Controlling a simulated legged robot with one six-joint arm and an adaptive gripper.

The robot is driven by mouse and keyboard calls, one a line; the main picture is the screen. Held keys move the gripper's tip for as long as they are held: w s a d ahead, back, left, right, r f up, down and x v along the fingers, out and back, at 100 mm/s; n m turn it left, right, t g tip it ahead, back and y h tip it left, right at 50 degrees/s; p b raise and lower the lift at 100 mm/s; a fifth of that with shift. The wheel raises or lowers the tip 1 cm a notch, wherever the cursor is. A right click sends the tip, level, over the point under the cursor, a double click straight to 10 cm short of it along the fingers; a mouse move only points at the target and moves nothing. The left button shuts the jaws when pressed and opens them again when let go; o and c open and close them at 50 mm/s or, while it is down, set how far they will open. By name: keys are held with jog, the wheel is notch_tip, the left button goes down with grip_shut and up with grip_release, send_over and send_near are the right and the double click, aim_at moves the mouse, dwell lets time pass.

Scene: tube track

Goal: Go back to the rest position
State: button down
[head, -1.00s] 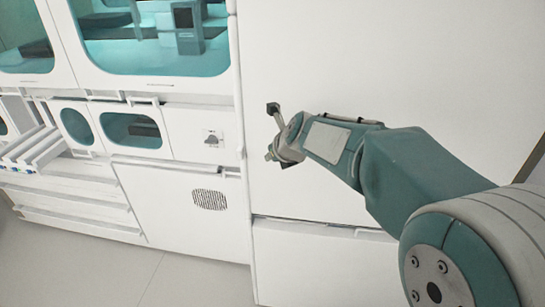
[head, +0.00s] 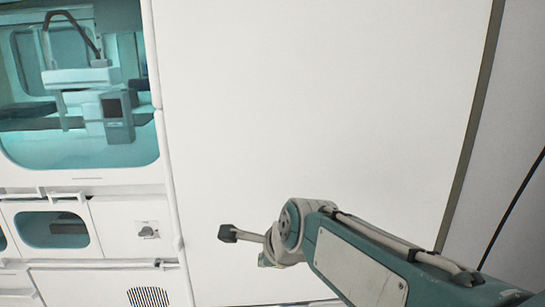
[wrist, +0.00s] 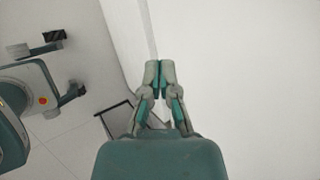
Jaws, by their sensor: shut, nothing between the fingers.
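My gripper (wrist: 159,72) shows in the wrist view with its two grey and teal fingers together at the tips. Nothing is held between them. In the head view my teal and grey arm reaches in from the lower right, and its end is low in the middle of the picture. The fingers are not clear there, being small and partly behind the wrist. The arm's end shows in front of a large plain white panel (head: 320,120).
A dark cable (head: 513,215) hangs at the right. Pale floor (wrist: 75,140) shows in the wrist view.

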jog(key=s+d+f+n+h, duration=0.2)
jog(key=s+d+n, duration=0.6)
jog(key=s+d, duration=0.1)
jog(key=s+d+f+n+g+h, duration=0.1)
jog(key=s+d+f+n+h, duration=0.1)
jog(key=s+d+n, duration=0.6)
jog(key=shift+s+d+f+n, duration=0.35)
jog(key=shift+s+f+n, duration=0.1)
jog(key=shift+f+n, duration=0.3)
